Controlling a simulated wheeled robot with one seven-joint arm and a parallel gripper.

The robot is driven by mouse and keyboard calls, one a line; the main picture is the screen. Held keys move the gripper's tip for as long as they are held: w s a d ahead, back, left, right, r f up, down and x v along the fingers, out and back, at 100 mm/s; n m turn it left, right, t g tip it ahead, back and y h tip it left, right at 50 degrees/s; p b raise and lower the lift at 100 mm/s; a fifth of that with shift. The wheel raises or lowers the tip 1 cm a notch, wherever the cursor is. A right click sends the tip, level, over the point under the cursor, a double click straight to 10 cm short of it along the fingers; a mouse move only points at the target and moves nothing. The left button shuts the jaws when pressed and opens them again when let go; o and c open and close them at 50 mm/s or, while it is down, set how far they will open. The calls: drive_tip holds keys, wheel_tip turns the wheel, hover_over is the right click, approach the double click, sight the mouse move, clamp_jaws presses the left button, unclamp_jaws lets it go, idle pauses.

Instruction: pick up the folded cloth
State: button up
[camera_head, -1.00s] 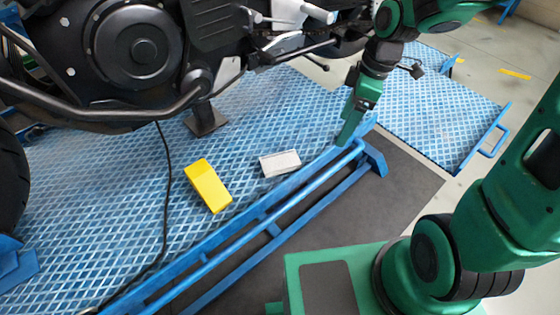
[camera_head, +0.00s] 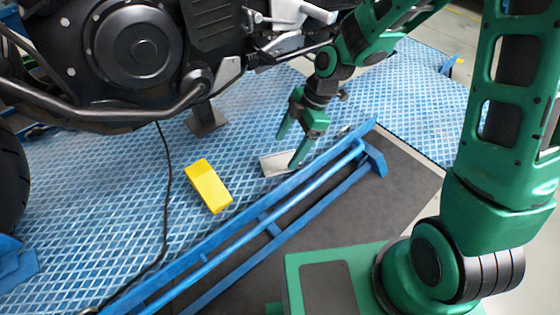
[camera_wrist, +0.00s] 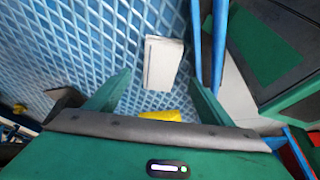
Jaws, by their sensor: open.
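The folded cloth (camera_head: 272,167) is a flat, pale grey-white rectangle lying on the blue patterned platform close to the blue rail. It also shows in the wrist view (camera_wrist: 163,62), beyond the fingertips and between their lines, with a fold line along one side. My gripper (camera_head: 286,153) is open and empty, with green fingers pointing down. In the head view one finger overlaps the cloth's right end; I cannot tell whether it touches. In the wrist view (camera_wrist: 161,77) the fingers stand apart on either side below the cloth.
A yellow block (camera_head: 209,186) lies left of the cloth, and its edge shows in the wrist view (camera_wrist: 160,115). The blue rail (camera_head: 270,217) runs along the platform edge. A motorcycle (camera_head: 140,50) stands above and behind. A black cable (camera_head: 167,190) crosses the platform at left.

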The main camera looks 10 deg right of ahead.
sight(281, 160)
drive_tip(key=shift+x, duration=2.4)
drive_tip(key=shift+w+d, duration=0.1)
drive_tip(key=shift+d, duration=0.05)
drive_tip(key=shift+c, duration=0.3)
drive_tip(key=c, duration=1.2)
drive_tip(key=shift+o, duration=0.2)
drive_tip(key=shift+r, duration=0.8)
wheel_tip(281, 160, up, 3)
drive_tip(key=shift+w+f, duration=0.1)
drive_tip(key=s+a+r, duration=0.6)
drive_tip(key=s+a, duration=0.2)
drive_tip(key=shift+s+r, duration=0.3)
